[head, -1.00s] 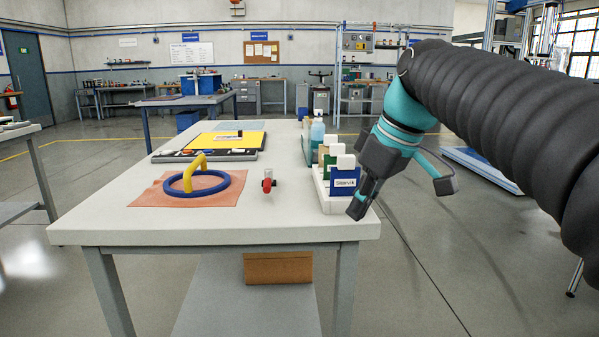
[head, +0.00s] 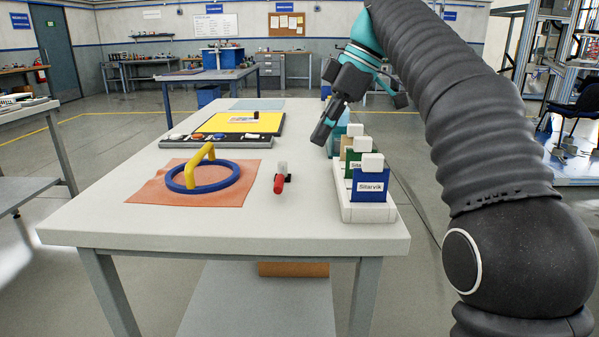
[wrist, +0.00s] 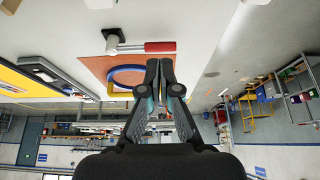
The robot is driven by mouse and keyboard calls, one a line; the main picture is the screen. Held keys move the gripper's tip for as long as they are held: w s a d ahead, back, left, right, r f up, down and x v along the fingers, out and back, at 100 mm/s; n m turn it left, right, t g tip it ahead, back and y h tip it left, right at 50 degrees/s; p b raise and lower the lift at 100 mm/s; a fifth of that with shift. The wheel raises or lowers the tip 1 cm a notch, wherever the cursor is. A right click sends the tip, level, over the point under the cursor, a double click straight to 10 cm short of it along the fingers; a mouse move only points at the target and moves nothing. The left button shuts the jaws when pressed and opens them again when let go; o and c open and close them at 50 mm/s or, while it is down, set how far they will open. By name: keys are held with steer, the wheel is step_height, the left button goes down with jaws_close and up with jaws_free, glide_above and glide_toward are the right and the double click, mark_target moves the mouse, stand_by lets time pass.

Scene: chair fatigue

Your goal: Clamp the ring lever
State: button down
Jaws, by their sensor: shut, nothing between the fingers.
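A blue ring with a yellow arched handle (head: 203,176) lies on an orange mat (head: 150,192) on the left of the white table. A small device with a red grip (head: 279,185) and a pale upper end stands on bare table right of the mat. My gripper (head: 321,137) is shut and empty, above the table's right side, beyond the red-gripped device and touching neither it nor the ring. The wrist view is upside down: my shut fingertips (wrist: 160,65) partly cover the ring (wrist: 124,76), and the red grip (wrist: 160,47) shows just past them.
A white rack (head: 365,213) with several upright cards stands along the table's right edge, close to my gripper. A tray with a yellow panel (head: 213,128) lies behind the mat. The table's front strip (head: 220,230) is clear.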

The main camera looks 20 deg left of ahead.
mark_target(280, 177)
steer(key=b+x, duration=0.3)
steer(key=x, duration=0.7)
steer(key=shift+s+a, duration=0.15)
steer(key=shift+a, duration=0.05)
